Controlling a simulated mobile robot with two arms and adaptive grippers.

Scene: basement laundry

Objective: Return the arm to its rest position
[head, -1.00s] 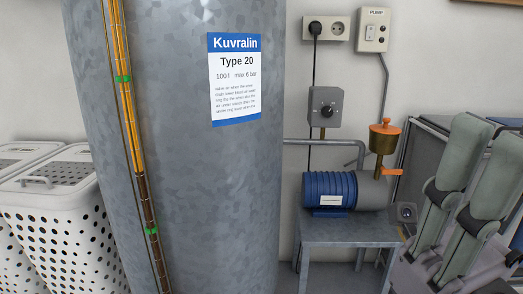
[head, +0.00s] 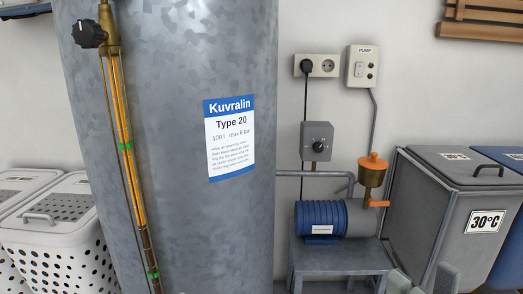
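My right gripper (head: 420,284) shows only at the bottom edge, right of centre. Two grey-green fingertips stand up there with a gap between them, and no object shows in the gap. The rest of this gripper and its arm are below the picture. The tips appear just in front of the small metal table (head: 340,260) under the blue pump (head: 321,220); I cannot tell how far apart they are in depth. My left gripper is not in view.
A large galvanized tank (head: 190,230) with a sight tube (head: 122,120) fills the left middle. White perforated baskets (head: 60,235) stand at left. A grey lidded bin (head: 440,225) marked 30°C and a blue bin (head: 508,262) stand at right. Sockets and switches are on the wall (head: 400,100).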

